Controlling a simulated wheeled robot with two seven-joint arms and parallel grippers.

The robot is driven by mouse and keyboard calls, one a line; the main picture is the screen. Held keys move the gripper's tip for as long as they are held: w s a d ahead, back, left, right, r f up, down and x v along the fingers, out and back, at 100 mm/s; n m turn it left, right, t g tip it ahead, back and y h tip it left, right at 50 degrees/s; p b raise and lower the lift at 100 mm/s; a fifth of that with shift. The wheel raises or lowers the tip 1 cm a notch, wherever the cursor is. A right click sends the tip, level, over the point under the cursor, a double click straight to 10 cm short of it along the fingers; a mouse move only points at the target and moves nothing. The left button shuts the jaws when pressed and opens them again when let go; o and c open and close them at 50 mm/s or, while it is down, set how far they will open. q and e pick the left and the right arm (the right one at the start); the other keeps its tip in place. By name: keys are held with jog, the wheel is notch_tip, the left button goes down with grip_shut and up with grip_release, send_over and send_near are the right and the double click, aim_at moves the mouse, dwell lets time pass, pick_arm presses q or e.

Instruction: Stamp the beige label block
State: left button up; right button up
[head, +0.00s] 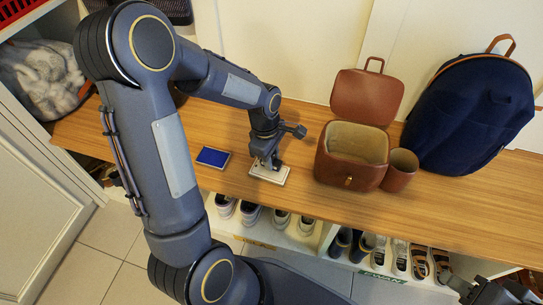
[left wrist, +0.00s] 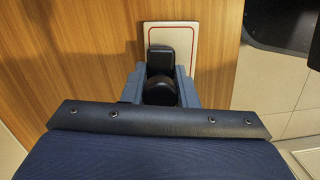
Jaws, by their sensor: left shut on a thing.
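The beige label block (head: 270,177) lies flat near the front edge of the wooden bench top. In the left wrist view its pale face with a red outline (left wrist: 181,37) shows beyond the fingers. My left gripper (head: 268,160) points down over the block. It is shut on a dark stamp with a round knob (left wrist: 160,91), held between the two fingers. The stamp's base covers part of the block; I cannot tell if they touch. A blue ink pad (head: 213,157) lies to the left of the block. My right gripper (head: 485,291) is at the lower right corner, partly cut off.
A brown open-lidded case (head: 347,175), a brown cup (head: 400,171) and a navy backpack (head: 470,115) stand on the bench (head: 450,205) to the right. Several shoes sit in cubbies below. A grey fuzzy item (head: 40,75) is at the far left.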

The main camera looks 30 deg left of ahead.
pick_arm(q)
jog(key=shift+r+p, duration=2.7)
jog(key=shift+r, duration=0.6)
